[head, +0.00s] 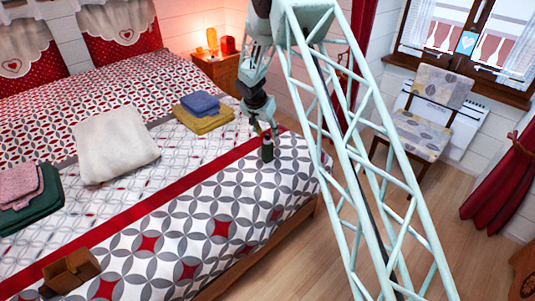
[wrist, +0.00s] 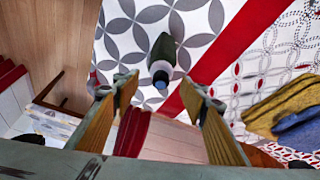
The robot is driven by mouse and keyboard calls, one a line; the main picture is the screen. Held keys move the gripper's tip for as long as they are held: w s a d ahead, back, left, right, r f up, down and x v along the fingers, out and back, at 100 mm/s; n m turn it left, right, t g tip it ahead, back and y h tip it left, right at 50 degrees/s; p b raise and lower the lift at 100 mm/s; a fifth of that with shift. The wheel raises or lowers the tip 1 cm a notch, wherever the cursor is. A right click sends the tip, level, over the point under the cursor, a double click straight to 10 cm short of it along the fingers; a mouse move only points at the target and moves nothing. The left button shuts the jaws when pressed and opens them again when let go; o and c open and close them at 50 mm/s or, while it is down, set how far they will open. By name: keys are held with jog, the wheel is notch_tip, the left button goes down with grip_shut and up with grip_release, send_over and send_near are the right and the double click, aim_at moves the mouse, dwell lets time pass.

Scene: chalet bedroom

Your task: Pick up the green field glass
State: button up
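The green field glass (head: 267,148) is a small dark green piece on the patterned bedspread, near the bed's right edge in the head view. In the wrist view the field glass (wrist: 164,50) shows a dark green body, a grey band and a blue lens end pointing toward the camera. My gripper (head: 265,128) is just above it in the head view. In the wrist view my gripper (wrist: 160,88) has its two fingers spread, with the field glass between and beyond the tips. I cannot tell whether they touch it.
Folded yellow and blue cloths (head: 203,112) lie on the bed (head: 190,215), behind and left of the field glass. A white cushion (head: 115,150), green and pink cloths (head: 25,200) and a brown box (head: 70,270) lie further left. A chair (head: 425,125) stands by the window.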

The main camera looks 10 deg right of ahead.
aim_at(267, 135)
jog(key=shift+x, duration=1.6)
jog(key=shift+w, duration=0.1)
jog(key=shift+r, duration=0.1)
grip_shut()
jog(key=shift+a+r, duration=0.1)
jog(key=shift+r, duration=1.7)
jog(key=s+a, duration=0.3)
jog(key=s, duration=0.4)
jog(key=s+a+r, duration=0.1)
jog(key=s+a, duration=0.3)
jog(key=s, duration=0.3)
jog(key=shift+a+r+b, duration=0.2)
jog(key=shift+b, duration=0.1)
jog(key=shift+s, duration=0.1)
